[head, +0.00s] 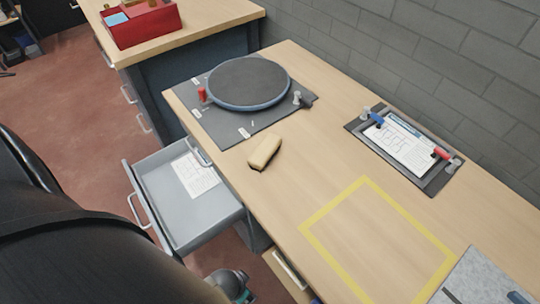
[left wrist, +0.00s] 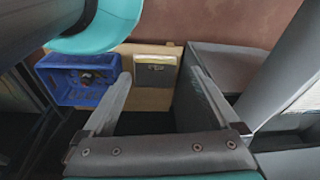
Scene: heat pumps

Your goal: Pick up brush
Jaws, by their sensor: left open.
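The brush (head: 265,152), a small tan block with a dark edge at its lower end, lies on the wooden workbench (head: 290,190) in the head view, just in front of the grey mat. My left gripper (left wrist: 159,75) shows in the left wrist view with its two fingers wide apart and nothing between them. It points toward a blue crate and a cardboard-coloured box, and the brush is not in that view. My dark arm fills the lower left of the head view. My right gripper is in neither view.
A round dark turntable (head: 248,82) sits on a grey mat behind the brush. An open grey drawer (head: 205,220) holding a paper juts out below the bench. A clipboard (head: 404,147) lies at right. The yellow-taped square (head: 375,240) is empty. A blue crate (left wrist: 80,80) stands low.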

